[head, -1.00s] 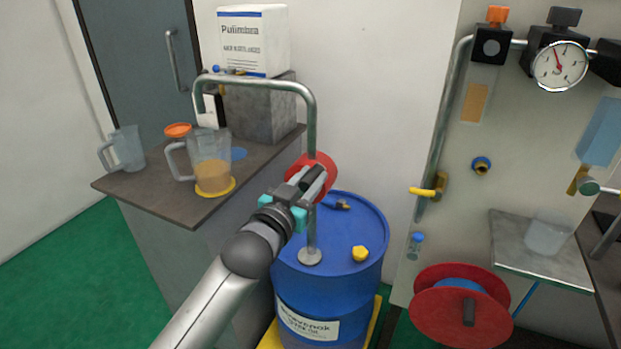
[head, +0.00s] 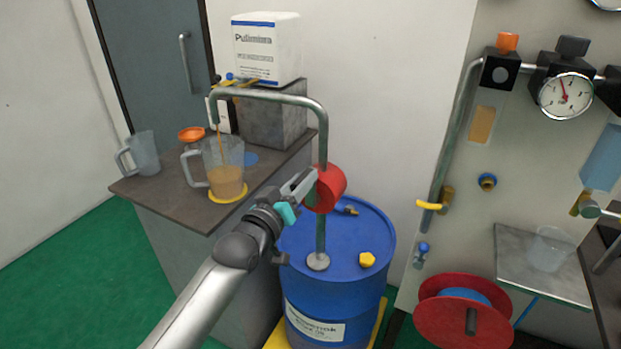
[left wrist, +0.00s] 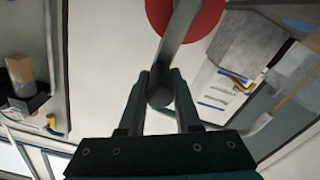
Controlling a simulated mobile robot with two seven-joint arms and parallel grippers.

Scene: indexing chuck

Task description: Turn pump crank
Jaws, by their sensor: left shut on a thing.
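The red pump body (head: 326,188) sits on a grey pipe that rises from the blue drum (head: 338,279). My left gripper (head: 290,203) is at the pump's left side. In the left wrist view, its fingers (left wrist: 160,103) are shut on the dark crank handle (left wrist: 160,87). A grey crank arm (left wrist: 177,35) runs from that handle to the red pump body. The curved spout (head: 265,95) ends above a clear jug (head: 222,158) on a yellow pad. A thin orange-brown stream falls into the jug, which is partly filled. My right gripper is not in view.
An empty clear jug (head: 143,153) and an orange-rimmed item (head: 192,134) stand on the dark counter (head: 165,204). A white box (head: 266,47) stands behind. At right are a panel with a pressure gauge (head: 565,95) and a red hose reel (head: 462,312).

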